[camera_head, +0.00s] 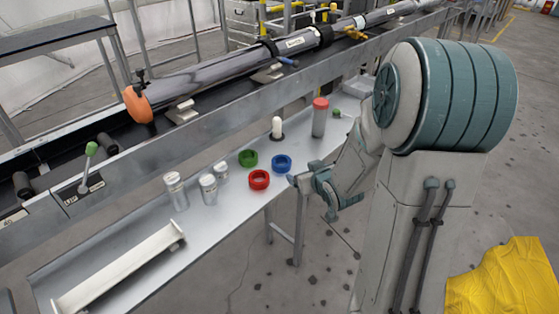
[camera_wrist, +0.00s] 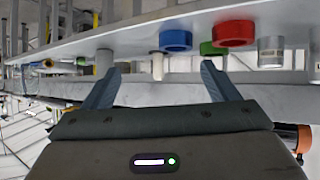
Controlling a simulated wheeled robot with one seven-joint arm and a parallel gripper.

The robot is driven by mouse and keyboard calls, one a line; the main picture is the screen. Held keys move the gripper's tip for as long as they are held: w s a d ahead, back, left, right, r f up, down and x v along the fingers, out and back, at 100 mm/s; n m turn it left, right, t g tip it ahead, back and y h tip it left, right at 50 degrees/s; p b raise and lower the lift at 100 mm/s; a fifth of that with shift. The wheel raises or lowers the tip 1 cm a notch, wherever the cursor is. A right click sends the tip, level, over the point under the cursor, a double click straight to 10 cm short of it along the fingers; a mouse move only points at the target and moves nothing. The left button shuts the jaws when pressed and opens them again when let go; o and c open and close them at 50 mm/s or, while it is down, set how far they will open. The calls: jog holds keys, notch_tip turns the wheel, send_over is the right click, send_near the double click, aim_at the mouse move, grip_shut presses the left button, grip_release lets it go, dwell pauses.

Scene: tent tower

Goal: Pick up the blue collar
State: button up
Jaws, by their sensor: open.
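The blue collar (camera_head: 281,163) is a short thick ring lying on the narrow metal shelf, near its front edge. It also shows in the wrist view (camera_wrist: 176,40), where the picture is upside down. My gripper (camera_head: 303,182) is just right of the blue collar in the head view, at the shelf's front edge. In the wrist view its two fingers (camera_wrist: 158,68) are apart with nothing held between them, and the blue collar lies beyond the tips. A red collar (camera_head: 259,180) and a green collar (camera_head: 248,158) lie close to the left of the blue one.
On the shelf (camera_head: 225,226) stand a white peg (camera_head: 277,127), a red-capped jar (camera_head: 320,117) and several clear, light-lidded jars (camera_head: 175,191). A long white tray (camera_head: 118,268) lies at the near left. A dark tube (camera_head: 215,70) runs along the rail behind.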

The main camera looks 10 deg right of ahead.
jog(key=w+a+t+y, duration=0.1)
jog(key=w+t+y, duration=0.1)
send_near(279, 159)
jog(key=shift+w+f+b, duration=0.2)
jog(key=shift+w+b, duration=0.15)
jog(key=shift+w, duration=0.9)
jog(key=x, duration=0.4)
jog(key=shift+s+a+f, duration=0.1)
jog(key=shift+a+f, duration=0.2)
jog(key=shift+a, duration=0.1)
jog(key=shift+w+f, duration=0.15)
jog(key=shift+w, duration=0.25)
jog(key=c, duration=1.1)
